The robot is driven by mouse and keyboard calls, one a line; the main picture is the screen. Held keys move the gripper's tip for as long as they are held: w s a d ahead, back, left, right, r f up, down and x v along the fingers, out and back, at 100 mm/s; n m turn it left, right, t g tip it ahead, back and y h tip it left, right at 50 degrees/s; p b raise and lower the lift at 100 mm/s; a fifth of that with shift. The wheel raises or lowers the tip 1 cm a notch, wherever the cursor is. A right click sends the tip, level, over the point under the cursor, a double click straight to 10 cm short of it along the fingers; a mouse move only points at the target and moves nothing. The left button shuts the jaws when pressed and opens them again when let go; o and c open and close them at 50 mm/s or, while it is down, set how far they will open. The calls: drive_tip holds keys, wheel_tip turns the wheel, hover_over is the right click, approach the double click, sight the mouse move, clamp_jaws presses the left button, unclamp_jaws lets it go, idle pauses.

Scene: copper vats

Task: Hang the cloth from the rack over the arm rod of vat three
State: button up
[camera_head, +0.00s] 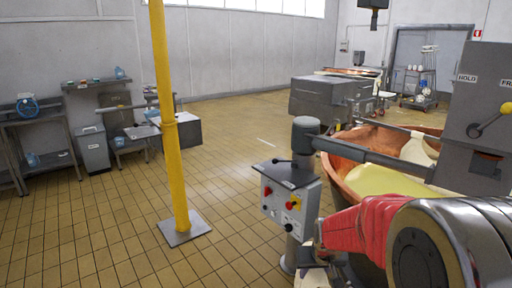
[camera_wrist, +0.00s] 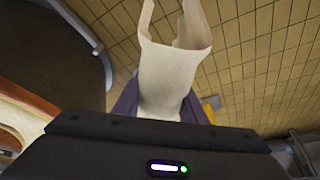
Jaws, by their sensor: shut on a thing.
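In the wrist view my gripper (camera_wrist: 160,108) is shut on a cream cloth (camera_wrist: 168,75). The cloth stretches away from the jaws, and its far end parts into two strips over the tiled floor. In the head view my red and grey arm fills the lower right and hides most of the gripper and cloth. A copper vat (camera_head: 348,150) holding pale yellow liquid (camera_head: 385,182) stands behind my arm. A thick grey rod (camera_head: 370,158) runs from a post over the vat's near side. Another cream piece (camera_head: 418,150) shows at the vat's far side. I cannot tell which vat is three.
A control box (camera_head: 290,200) with red knobs stands at the vat's left. A yellow pole (camera_head: 168,120) on a square plate rises left of it. A grey machine (camera_head: 325,97) stands farther back. Benches (camera_head: 40,135) line the left wall. Tiled floor between is clear.

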drive_tip(key=shift+w+a+f, duration=0.1)
drive_tip(key=shift+w+a, duration=0.05)
drive_tip(key=shift+a, duration=0.25)
drive_tip(key=shift+w+a+f, duration=0.1)
drive_tip(key=shift+w+a, duration=0.05)
drive_tip(key=shift+a, duration=0.25)
drive_tip(key=s+f, duration=0.1)
drive_tip(key=f, duration=0.3)
drive_tip(key=s+f, duration=0.1)
drive_tip(key=f, duration=0.4)
drive_tip(key=s+f, duration=0.1)
drive_tip(key=f, duration=0.3)
drive_tip(key=shift+s+d+f, duration=0.15)
drive_tip(key=shift+s+f, duration=0.05)
drive_tip(key=shift+s, duration=0.1)
drive_tip(key=shift+s+f, duration=0.1)
drive_tip(key=shift+f, duration=0.15)
drive_tip(key=shift+s, duration=0.1)
